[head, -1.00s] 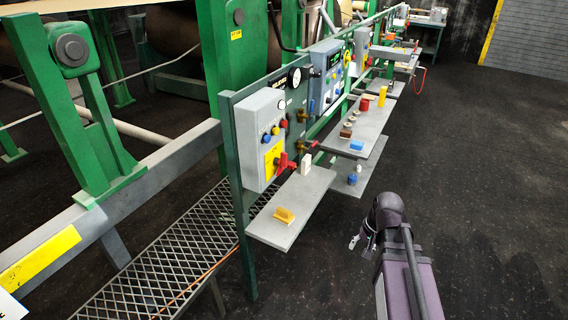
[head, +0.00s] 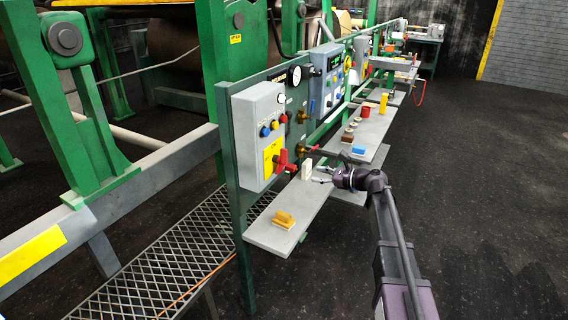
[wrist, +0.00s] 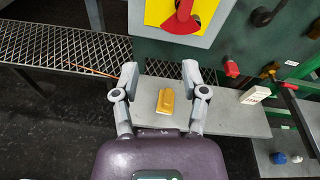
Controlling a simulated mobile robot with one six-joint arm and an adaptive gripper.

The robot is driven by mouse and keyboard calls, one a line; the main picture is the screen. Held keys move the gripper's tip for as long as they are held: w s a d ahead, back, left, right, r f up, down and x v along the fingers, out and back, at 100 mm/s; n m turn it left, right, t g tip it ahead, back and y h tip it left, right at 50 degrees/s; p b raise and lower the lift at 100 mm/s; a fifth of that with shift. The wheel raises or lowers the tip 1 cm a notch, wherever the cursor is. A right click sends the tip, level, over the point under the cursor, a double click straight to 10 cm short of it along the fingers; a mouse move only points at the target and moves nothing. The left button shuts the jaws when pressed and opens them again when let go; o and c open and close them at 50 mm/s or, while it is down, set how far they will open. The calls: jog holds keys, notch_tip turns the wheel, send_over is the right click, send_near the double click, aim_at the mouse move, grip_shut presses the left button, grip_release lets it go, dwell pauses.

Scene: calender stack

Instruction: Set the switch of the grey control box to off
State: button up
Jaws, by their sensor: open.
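The grey control box (head: 258,128) hangs on the dark green panel in the head view. It has coloured buttons, a yellow plate and a red switch handle (head: 281,162) low on its face. In the wrist view, the red handle (wrist: 183,20) and yellow plate show at the top edge, partly cut off. My gripper (head: 318,174) is open, over the grey shelf and to the right of the box. In the wrist view, its two fingers (wrist: 161,76) stand wide apart with nothing held, below the box in the picture and apart from the switch.
The shelf (head: 275,238) holds a yellow block (head: 284,219) and a white block (head: 307,169). Red-handled valves (head: 317,148) stick out from the panel to the right. Another shelf (head: 378,128) with several small items stands farther along. Open floor lies right of my arm.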

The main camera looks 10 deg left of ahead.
aim_at(284, 155)
jog(key=w+m, duration=0.1)
jog(key=w+r+m+y, duration=0.1)
jog(key=w+m+t, duration=0.1)
jog(key=shift+w+a+r+y+b, duration=0.1)
jog(key=shift+w+r+y+b, duration=0.1)
jog(key=shift+r+y+b, duration=0.15)
jog(key=shift+a, duration=0.1)
jog(key=shift+x, duration=6.8)
jog(key=shift+w+f, duration=0.1)
jog(key=shift+f, duration=0.05)
grip_shut()
